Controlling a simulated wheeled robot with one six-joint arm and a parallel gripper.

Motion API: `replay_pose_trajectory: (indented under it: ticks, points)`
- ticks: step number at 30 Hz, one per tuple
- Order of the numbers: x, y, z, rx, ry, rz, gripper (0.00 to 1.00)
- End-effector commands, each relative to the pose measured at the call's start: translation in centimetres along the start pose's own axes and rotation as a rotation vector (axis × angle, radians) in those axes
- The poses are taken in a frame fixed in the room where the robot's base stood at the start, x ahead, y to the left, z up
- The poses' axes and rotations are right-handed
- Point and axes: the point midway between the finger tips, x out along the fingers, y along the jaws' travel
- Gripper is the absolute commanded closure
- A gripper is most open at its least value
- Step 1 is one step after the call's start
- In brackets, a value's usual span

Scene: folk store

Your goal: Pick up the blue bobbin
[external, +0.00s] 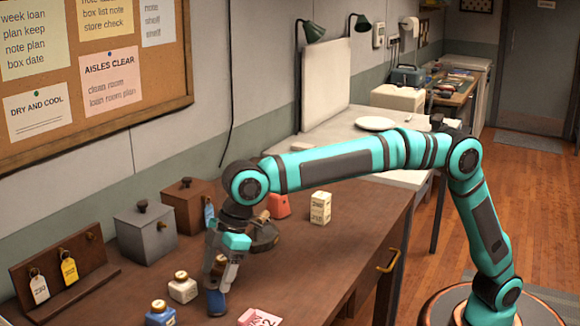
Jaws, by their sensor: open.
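A dark blue rounded thing (217,303), which looks like the blue bobbin, stands on the brown wooden counter (310,275) near its front left. My gripper (221,284) points down right above it, with its fingers open. The fingertips overlap the top of the blue thing in the picture, and I cannot tell whether they touch it or reach around it. Part of its top is hidden by the fingers.
Behind are grey (146,236) and brown (188,205) boxes, a red item (278,206) and a cream block (320,208). The counter's right is clear.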

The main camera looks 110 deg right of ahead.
Motion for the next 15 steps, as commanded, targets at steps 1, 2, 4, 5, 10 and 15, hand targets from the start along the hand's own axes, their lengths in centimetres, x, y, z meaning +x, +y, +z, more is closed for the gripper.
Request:
replay_pose_trajectory:
  ticks: [1, 2, 4, 5, 10, 15]
  points:
    - [0.5, 0.0, 0.1, 0.000, -0.002, -0.001, 0.32]
    - [0.8, -0.1, 0.1, 0.000, -0.002, -0.001, 0.32]
    - [1.6, -0.1, 0.1, 0.000, -0.002, -0.001, 0.32]
    - [2.1, -0.1, 0.1, 0.000, -0.002, -0.001, 0.32]
    - [4.3, -0.1, 0.2, 0.000, -0.002, 0.000, 0.32]
    - [4.8, -0.1, 0.1, 0.000, 0.000, 0.000, 0.32]
